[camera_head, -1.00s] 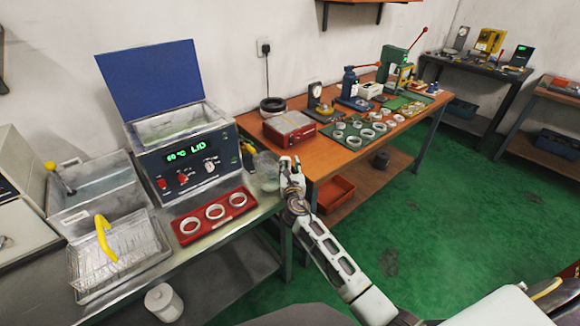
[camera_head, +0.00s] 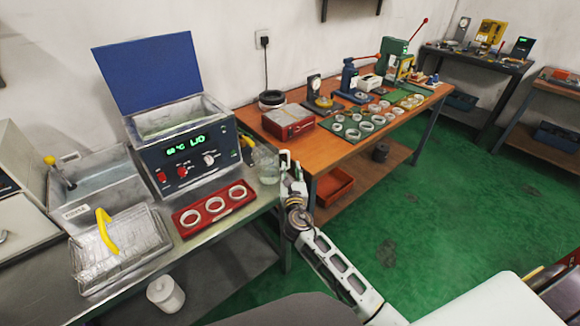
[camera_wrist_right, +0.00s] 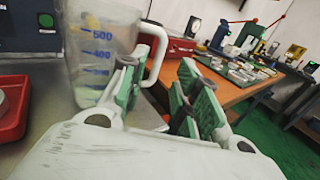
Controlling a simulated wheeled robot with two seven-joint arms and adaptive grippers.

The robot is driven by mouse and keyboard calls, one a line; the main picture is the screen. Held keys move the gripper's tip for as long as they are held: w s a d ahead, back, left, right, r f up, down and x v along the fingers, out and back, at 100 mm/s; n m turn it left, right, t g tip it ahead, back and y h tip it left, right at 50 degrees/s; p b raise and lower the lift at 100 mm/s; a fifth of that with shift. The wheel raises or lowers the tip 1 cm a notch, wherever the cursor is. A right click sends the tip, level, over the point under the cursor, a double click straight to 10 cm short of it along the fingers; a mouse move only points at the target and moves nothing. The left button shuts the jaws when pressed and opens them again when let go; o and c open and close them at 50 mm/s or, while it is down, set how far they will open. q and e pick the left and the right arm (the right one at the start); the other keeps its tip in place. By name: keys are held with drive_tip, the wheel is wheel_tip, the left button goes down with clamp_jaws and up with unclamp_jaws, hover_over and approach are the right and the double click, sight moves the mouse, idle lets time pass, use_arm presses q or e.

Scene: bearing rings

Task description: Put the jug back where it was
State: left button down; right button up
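The jug (camera_head: 267,166) is clear, with blue measuring marks. It stands upright on the metal bench near its right end, just right of the heated bath. In the right wrist view the jug (camera_wrist_right: 98,50) fills the upper left, its handle turned to the right. My right gripper (camera_head: 288,160) is right beside the jug on the handle side. In the wrist view its green-padded fingers are spread, with the handle's lower end at or just behind the gap. I cannot tell whether a finger touches it. My left gripper is not in view.
The bath (camera_head: 188,160) with its raised blue lid stands left of the jug. A red tray (camera_head: 205,222) with three rings lies in front of it. The wooden table (camera_head: 320,148) with a red box (camera_head: 288,124) is close on the right.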

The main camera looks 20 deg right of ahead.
drive_tip(key=shift+v, duration=2.3)
